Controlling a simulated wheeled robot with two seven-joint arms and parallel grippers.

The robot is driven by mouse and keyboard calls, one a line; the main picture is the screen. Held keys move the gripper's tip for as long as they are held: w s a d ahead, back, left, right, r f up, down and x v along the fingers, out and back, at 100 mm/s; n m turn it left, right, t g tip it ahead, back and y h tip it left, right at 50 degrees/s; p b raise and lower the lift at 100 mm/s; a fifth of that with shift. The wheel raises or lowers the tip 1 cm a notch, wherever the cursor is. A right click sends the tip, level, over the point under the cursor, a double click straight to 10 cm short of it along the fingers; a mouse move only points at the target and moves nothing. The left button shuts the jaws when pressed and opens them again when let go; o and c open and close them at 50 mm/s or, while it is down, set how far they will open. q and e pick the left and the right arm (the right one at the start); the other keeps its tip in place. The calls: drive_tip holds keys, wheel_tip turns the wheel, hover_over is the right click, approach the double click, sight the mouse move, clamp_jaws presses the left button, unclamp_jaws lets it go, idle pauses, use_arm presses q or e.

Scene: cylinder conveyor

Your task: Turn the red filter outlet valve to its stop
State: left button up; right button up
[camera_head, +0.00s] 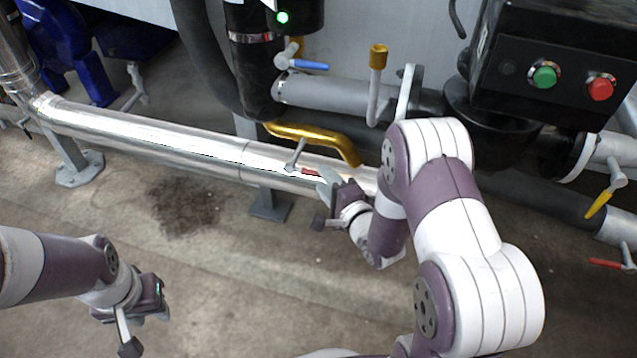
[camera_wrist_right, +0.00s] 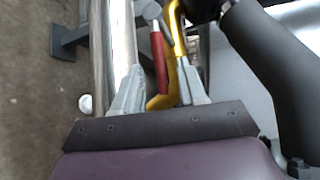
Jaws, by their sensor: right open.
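A red valve handle (camera_head: 310,172) sits by the silver pipe, below the yellow curved pipe; its grey stem (camera_head: 295,154) rises beside it. My right gripper (camera_head: 326,182) is at the handle's right end. In the right wrist view, the red handle (camera_wrist_right: 159,62) lies between the two open fingers of my right gripper (camera_wrist_right: 160,78), with gaps visible on both sides; contact is not visible. The yellow pipe (camera_wrist_right: 178,40) also passes between the fingers. My left gripper (camera_head: 152,305) hangs low at the left, away from the pipes; its finger opening is unclear.
The silver pipe (camera_head: 150,134) runs just below the handle. A blue-handled valve (camera_head: 310,65) is above. A black box (camera_head: 558,65) with green and red buttons stands upper right. A second red handle (camera_head: 606,263) and a yellow handle (camera_head: 598,205) are far right. Floor is open in front.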

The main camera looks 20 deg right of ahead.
sight(310, 173)
drive_tip(key=b+x, duration=0.1)
drive_tip(key=x, duration=0.1)
drive_tip(key=shift+w+a+f, duration=0.1)
drive_tip(key=shift+w+f, duration=0.1)
drive_tip(key=shift+w, duration=0.2)
drive_tip(key=shift+w+r, duration=0.1)
drive_tip(key=shift+w, duration=0.25)
use_arm(q)
drive_tip(key=shift+f, duration=0.95)
